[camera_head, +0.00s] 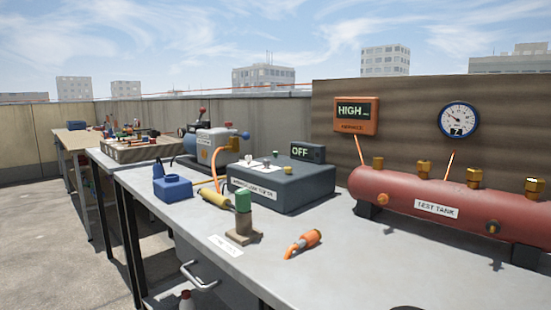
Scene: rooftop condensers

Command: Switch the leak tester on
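The leak tester appears to be the dark grey box (300,188) on the metal workbench (330,240); the label on its front is too small to read surely. Its small display (307,152) at the back reads OFF. On its top are a light plate (252,163) with small controls and a brass-coloured fitting (288,170). The exact shape of the switch is too small to tell. Neither of my grippers shows clearly. A dark sliver at the bottom edge cannot be identified.
A red test tank (390,190) with brass fittings lies right. An orange HIGH display (356,115) and a round gauge (458,120) hang behind. An orange-tipped tool (303,243), a green-topped piece on a stand (243,200) and a blue holder (172,188) occupy the bench front.

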